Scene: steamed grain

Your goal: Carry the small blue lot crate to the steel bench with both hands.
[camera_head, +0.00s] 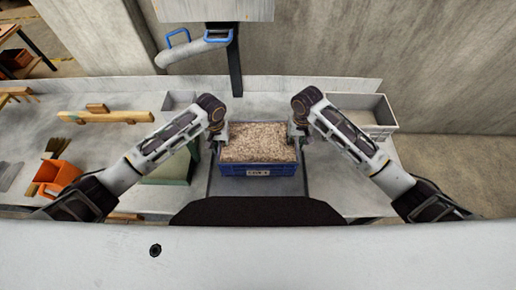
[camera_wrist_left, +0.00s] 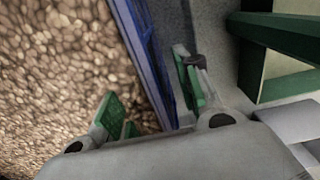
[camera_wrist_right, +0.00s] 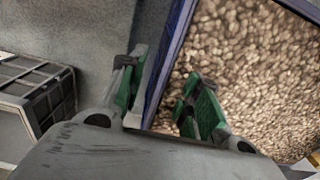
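The small blue crate (camera_head: 232,172) is in the middle of the head view, filled with tan grain (camera_head: 258,142) and with a pale label on its front. It sits on a darker grey patch of the bench. My left gripper (camera_head: 220,139) is at its left wall. In the left wrist view the blue wall (camera_wrist_left: 146,55) runs between the parted fingers (camera_wrist_left: 150,98). My right gripper (camera_head: 298,138) is at the right wall. In the right wrist view the blue wall (camera_wrist_right: 168,62) also passes between parted fingers (camera_wrist_right: 163,98). Both grippers look open, straddling the walls. I cannot tell which bench is the steel one.
A grey bin (camera_head: 362,118) stands right of the crate. A green-framed stand (camera_head: 178,168) is close on the left, partly hidden by my arm. Further left are an orange bin (camera_head: 58,174) and a wooden float (camera_head: 100,115). A blue-handled tool (camera_head: 190,48) hangs behind.

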